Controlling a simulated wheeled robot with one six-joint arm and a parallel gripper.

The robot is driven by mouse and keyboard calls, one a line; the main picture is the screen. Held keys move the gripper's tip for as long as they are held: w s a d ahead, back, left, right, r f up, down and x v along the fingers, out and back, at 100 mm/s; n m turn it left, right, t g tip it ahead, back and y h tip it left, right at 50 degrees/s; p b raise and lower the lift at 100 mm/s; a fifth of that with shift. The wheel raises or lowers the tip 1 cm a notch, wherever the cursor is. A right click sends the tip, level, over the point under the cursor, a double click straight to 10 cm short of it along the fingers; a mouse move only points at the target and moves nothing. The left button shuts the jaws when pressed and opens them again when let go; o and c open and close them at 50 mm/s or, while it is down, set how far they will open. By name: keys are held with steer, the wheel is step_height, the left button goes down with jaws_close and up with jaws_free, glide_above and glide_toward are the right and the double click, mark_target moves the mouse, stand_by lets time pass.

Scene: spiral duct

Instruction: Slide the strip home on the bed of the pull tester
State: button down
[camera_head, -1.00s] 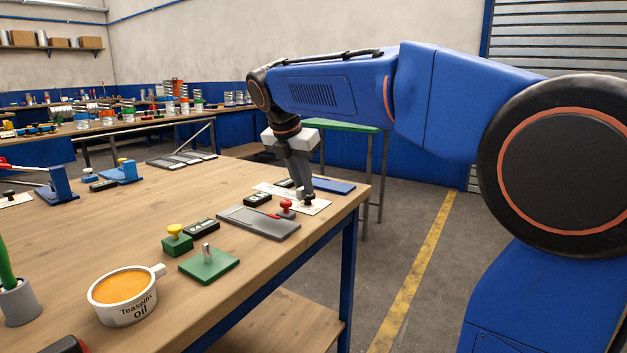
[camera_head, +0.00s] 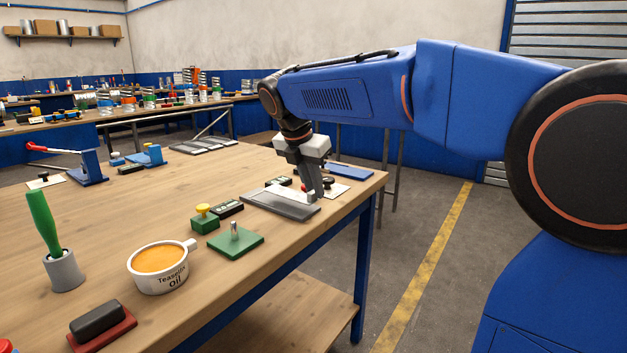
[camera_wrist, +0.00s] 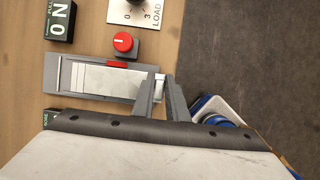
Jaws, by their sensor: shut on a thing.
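The pull tester's bed (camera_head: 275,207) is a grey plate near the table's right edge. In the wrist view the bed (camera_wrist: 65,77) runs across the picture. A pale, shiny strip (camera_wrist: 100,80) lies along it, and it also shows in the head view (camera_head: 291,193). My gripper (camera_head: 318,197) points down at the bed's right end. In the wrist view my gripper (camera_wrist: 161,90) has its fingers around the strip's right end and is shut on it. The fingers hide part of that end. Whether the strip is fully seated I cannot tell.
A red knob (camera_wrist: 123,42) with a red piece (camera_wrist: 117,64) sits on the bed's upper edge. A LOAD dial card (camera_wrist: 135,12) and a black ON box (camera_wrist: 60,18) lie beyond. A green block (camera_head: 237,244) and oil cup (camera_head: 160,265) stand in front.

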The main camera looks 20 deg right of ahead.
mark_target(297, 193)
steer(key=shift+f, duration=1.15)
steer(key=shift+w+a+f, duration=0.1)
steer(key=shift+w, duration=0.05)
steer(key=shift+w+a+f, duration=0.1)
steer(key=shift+w+a, duration=0.6)
steer(key=shift+w, duration=0.25)
steer(key=shift+w+a+f, duration=0.1)
steer(key=shift+w+a, duration=0.6)
steer(key=shift+w, duration=0.25)
steer(key=shift+w+a+f, duration=0.1)
steer(key=shift+w+a, duration=0.1)
steer(key=shift+w, duration=0.05)
steer(key=c, duration=1.1)
jaws_free()
steer(key=shift+r, duration=3.5)
